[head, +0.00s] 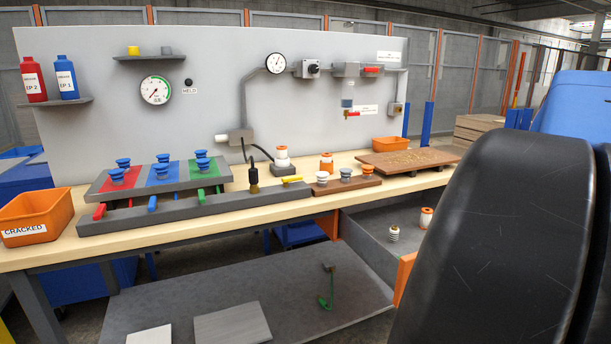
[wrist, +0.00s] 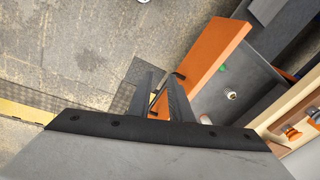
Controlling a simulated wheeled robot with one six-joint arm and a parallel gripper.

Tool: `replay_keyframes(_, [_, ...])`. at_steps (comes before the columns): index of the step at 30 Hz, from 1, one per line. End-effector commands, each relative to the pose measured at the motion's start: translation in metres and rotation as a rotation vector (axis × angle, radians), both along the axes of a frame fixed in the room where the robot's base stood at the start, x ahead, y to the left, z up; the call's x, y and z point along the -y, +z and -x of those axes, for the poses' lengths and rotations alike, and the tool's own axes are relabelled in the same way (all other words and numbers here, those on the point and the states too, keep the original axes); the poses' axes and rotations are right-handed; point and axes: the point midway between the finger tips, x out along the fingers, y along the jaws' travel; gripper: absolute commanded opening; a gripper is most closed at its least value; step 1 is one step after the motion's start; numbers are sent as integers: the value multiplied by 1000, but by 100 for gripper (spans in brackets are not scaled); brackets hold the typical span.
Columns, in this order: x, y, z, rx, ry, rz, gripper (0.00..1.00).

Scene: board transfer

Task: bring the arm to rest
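My gripper (wrist: 160,80) shows in the wrist view as two dark fingers with a gap between them. The gripper does not show in the head view. A large dark rounded shape, which looks like my own arm, fills the right of the head view and hides what is behind it.
The drawer (head: 375,228) under the workbench (head: 225,221) holds white and orange insulators (head: 426,218). The bench carries a board with colored pads (head: 158,173), an orange CRACKED bin (head: 38,218) and a brown board (head: 408,160). Floor (wrist: 85,60) is clear left of the gripper.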

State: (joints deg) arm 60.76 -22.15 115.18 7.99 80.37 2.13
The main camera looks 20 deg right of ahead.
Motion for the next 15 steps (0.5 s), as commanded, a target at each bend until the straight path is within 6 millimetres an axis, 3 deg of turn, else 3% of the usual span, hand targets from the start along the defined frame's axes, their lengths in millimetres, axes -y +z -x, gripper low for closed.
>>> replay_keyframes(6, [-49,-20,-26,6,161,49,18])
replay_keyframes(15, [-113,-50,-45,27,378,115,18])
